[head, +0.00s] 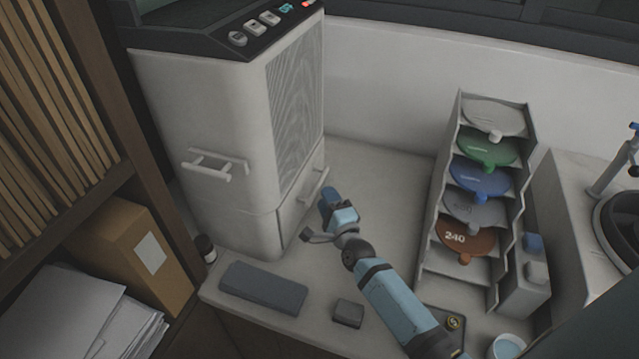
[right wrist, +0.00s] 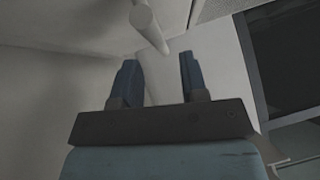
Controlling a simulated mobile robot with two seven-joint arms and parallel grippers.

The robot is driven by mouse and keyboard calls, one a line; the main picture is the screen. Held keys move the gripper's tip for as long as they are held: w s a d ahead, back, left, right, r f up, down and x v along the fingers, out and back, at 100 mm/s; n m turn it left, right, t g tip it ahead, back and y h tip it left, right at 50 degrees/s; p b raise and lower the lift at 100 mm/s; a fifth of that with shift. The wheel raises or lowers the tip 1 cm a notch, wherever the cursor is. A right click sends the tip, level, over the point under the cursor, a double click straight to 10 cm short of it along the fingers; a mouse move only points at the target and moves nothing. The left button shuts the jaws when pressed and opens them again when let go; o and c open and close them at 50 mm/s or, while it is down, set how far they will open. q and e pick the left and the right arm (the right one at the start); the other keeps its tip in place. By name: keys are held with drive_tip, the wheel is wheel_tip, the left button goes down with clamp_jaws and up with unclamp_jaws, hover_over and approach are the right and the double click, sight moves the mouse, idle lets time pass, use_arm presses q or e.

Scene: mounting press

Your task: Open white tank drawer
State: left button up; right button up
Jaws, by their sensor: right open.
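The white tank (head: 195,130) is a tall white cabinet with a dark top panel, standing at the left of the counter. A drawer front with a bar handle (head: 313,188) is low on its right-hand face and looks closed. My right gripper (head: 327,198) is in front of that face, close to the bar handle. In the right wrist view its two blue fingers (right wrist: 158,80) are apart with nothing between them. A white bar (right wrist: 148,25) lies just beyond the fingertips; I cannot tell if they touch it. My left gripper is not in view.
A second handle (head: 212,165) is on the tank's front-left face. A rack (head: 447,190) of coloured discs stands to the right. A grey flat block (head: 263,287) and a small dark block (head: 348,313) lie on the counter near its front edge. A small bottle (head: 206,248) stands by the tank.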

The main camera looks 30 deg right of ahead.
sight(320, 185)
drive_tip(key=w, duration=0.4)
drive_tip(key=shift+w+d+r, duration=0.2)
drive_tip(key=shift+w+r, duration=0.15)
drive_tip(key=shift+w, duration=0.05)
clamp_jaws()
